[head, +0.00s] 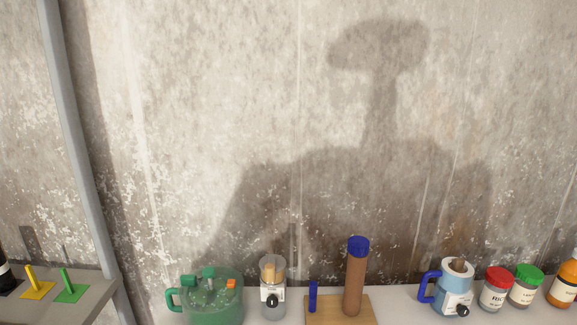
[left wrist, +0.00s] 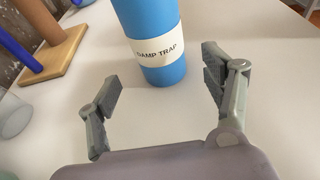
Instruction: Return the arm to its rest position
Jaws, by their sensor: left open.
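My left gripper (left wrist: 161,68) shows in the left wrist view, with its two grey fingers spread wide and nothing gripped. A blue cylinder with a white label reading "DAMP TRAP" (left wrist: 167,72) stands upright on the white table, ahead of the gripper and between the lines of its fingers. I cannot tell how near the fingertips are to it. Its top is cut off by the picture's edge. Neither gripper shows in the head view, and my right gripper is in no view.
A wooden board (head: 312,314) carries a brown blue-capped post (head: 355,284) and a blue peg (head: 313,296). Left are a green jug (head: 212,297) and clear jar (head: 272,288). Right are a blue mug (head: 455,287) and lidded jars (head: 496,290). A wall stands behind.

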